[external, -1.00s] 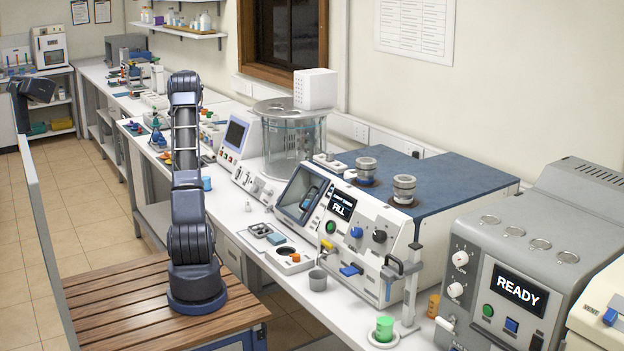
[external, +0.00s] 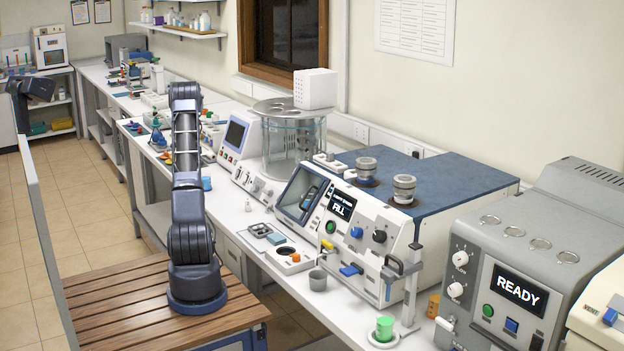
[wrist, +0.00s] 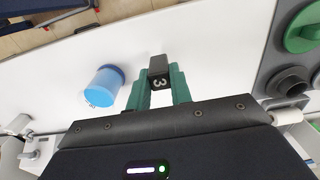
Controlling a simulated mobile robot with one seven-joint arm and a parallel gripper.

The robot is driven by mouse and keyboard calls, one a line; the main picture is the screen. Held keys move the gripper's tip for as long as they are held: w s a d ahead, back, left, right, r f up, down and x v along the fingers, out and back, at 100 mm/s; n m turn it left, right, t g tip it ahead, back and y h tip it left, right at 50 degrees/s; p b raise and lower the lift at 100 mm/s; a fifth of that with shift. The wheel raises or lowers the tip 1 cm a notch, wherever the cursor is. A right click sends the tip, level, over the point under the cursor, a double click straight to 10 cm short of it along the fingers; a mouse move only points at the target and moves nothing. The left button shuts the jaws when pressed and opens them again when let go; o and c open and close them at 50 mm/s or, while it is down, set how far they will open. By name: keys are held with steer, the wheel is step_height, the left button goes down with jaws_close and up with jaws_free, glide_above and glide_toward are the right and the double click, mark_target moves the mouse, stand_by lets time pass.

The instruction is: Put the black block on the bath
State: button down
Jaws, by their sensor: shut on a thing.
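My gripper (wrist: 160,88) shows in the wrist view with green fingers shut on a small black block (wrist: 159,68). The block has a pale 3 on its face, and a white surface lies behind it. I cannot tell whether the block touches that surface. In the external view my own arm hides the gripper and the block. What looks like the bath, a clear round vessel (external: 289,148) with a metal lid (external: 290,106), stands on the bench right of my arm. A white box (external: 315,88) is at the lid's back right.
A green knob (wrist: 302,30) and a dark round fitting (wrist: 289,83) are at the right. A screen unit (external: 236,135) stands by the vessel. Bench machines fill the right side.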

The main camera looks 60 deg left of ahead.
steer(key=shift+f, duration=1.35)
steer(key=shift+f, duration=0.15)
steer(key=c, duration=1.3)
jaws_free()
steer(key=shift+o, duration=0.2)
step_height(320, 180, up, 12)
steer(key=shift+r, duration=0.2)
